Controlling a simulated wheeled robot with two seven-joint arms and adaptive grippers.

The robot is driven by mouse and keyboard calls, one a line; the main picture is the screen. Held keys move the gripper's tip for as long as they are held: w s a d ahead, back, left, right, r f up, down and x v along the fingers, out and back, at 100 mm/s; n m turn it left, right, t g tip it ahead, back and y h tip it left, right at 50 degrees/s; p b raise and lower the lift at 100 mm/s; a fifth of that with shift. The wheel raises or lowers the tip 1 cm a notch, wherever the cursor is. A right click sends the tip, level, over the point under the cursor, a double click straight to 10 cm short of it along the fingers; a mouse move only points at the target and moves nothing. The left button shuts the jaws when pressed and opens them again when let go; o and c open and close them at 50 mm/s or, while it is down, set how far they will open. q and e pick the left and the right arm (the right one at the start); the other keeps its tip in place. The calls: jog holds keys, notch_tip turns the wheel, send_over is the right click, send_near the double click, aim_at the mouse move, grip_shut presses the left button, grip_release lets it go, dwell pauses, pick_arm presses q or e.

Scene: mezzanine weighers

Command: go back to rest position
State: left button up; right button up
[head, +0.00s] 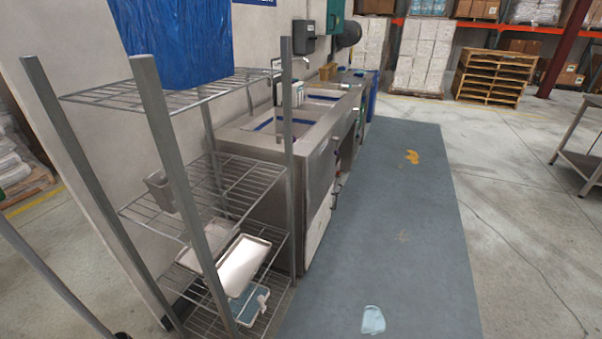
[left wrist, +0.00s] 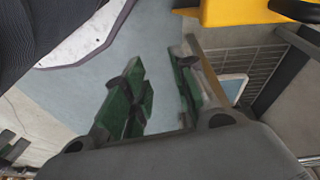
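My left gripper (left wrist: 160,76) shows in the left wrist view. Its two green fingers stand apart, with only blue-grey floor visible between them, so it is open and empty. Neither gripper shows in the head view.
The grey mat (head: 400,225) is mostly clear, with a light blue scrap (head: 373,320) and a yellow piece (head: 412,157).

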pick_arm(q)
jog(key=s+a+p, duration=0.4)
jog(key=s+p, duration=0.7)
jog(key=s+a+g+y+p, duration=0.1)
jog(key=s+a+p, duration=0.2)
jog(key=s+p, duration=0.8)
jog(key=shift+a+f+p, duration=0.3)
jog(key=shift+a+p, duration=0.05)
jog(key=shift+p, duration=0.1)
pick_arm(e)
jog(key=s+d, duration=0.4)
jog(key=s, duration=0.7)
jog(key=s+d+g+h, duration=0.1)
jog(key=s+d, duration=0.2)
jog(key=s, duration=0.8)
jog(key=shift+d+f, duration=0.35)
